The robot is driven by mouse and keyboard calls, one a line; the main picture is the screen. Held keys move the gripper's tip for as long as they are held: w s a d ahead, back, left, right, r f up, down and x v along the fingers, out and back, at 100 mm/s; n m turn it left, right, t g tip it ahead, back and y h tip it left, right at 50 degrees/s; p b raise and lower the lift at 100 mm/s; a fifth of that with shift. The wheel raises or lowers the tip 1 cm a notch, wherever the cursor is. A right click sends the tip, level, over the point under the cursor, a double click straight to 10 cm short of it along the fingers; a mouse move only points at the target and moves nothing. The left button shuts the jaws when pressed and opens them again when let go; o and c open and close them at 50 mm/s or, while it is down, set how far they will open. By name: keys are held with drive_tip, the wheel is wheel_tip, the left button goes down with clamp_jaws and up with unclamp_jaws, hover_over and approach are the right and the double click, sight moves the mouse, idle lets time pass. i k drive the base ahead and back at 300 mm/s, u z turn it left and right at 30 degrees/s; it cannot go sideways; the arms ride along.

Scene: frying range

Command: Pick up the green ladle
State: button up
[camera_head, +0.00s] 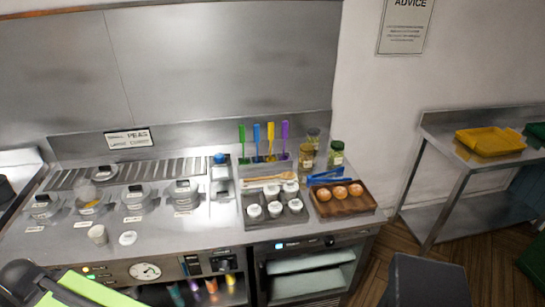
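The green ladle (242,143) stands upright, its handle up, at the left end of a row of coloured utensils at the back of the steel counter. A blue-handled one (256,138), a yellow one (270,138) and a purple one (284,136) stand to its right, with small gaps between the handles. Its lower end is too small to make out clearly. I cannot make out my gripper in this view. Black and lime-green parts show at the bottom left, well apart from the ladle, with no fingertips visible.
In front of the utensils are a wooden spoon (270,179), a rack of white-topped jars (275,204) and a brown tray (345,206) with orange items. Spice jars (336,154) stand right of the row. Lidded containers (134,201) fill the left counter. A side table (480,124) stands right.

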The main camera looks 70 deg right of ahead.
sight(242, 134)
drive_tip(key=z, duration=0.3)
drive_tip(key=i, duration=1)
drive_tip(key=z, duration=0.05)
